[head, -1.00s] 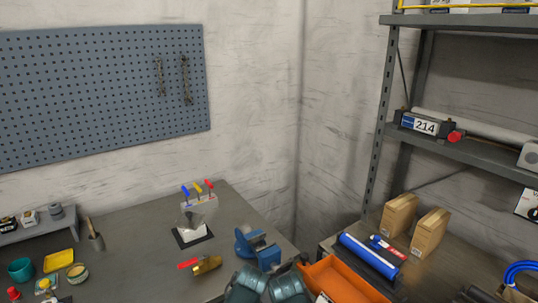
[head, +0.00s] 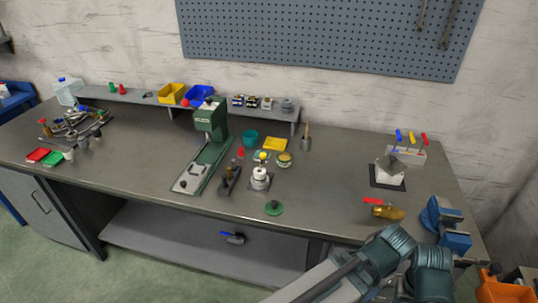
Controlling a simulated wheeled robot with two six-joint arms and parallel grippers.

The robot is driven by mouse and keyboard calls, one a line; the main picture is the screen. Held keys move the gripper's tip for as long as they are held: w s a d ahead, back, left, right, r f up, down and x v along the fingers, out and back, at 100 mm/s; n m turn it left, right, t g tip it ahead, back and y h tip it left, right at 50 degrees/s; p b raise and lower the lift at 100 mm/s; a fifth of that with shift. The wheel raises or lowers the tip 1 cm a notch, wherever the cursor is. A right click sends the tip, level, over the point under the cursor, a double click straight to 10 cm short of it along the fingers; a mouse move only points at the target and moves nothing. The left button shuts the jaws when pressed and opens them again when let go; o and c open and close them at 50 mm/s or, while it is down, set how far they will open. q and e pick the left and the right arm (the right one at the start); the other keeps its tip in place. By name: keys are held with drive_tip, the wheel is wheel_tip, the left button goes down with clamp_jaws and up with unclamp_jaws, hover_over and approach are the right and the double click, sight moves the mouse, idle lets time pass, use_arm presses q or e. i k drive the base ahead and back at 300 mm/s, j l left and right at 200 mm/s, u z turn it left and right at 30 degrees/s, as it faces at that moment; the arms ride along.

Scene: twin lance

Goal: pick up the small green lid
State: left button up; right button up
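A small round green lid (head: 274,208) with a knob lies flat near the front edge of the grey workbench (head: 330,190), in the middle of the head view. Nothing covers it. Links of my arm show at the bottom right, well to the right of the lid. Neither of my grippers can be made out in the view.
A grey-white stacked part (head: 260,178), a dark plane-like tool (head: 229,180) and a green press (head: 209,140) stand behind and left of the lid. A brass valve (head: 387,211) and a blue vise (head: 445,222) are to the right. The bench between lid and valve is clear.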

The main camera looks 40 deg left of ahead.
sight(273, 207)
drive_tip(key=u, duration=1.3)
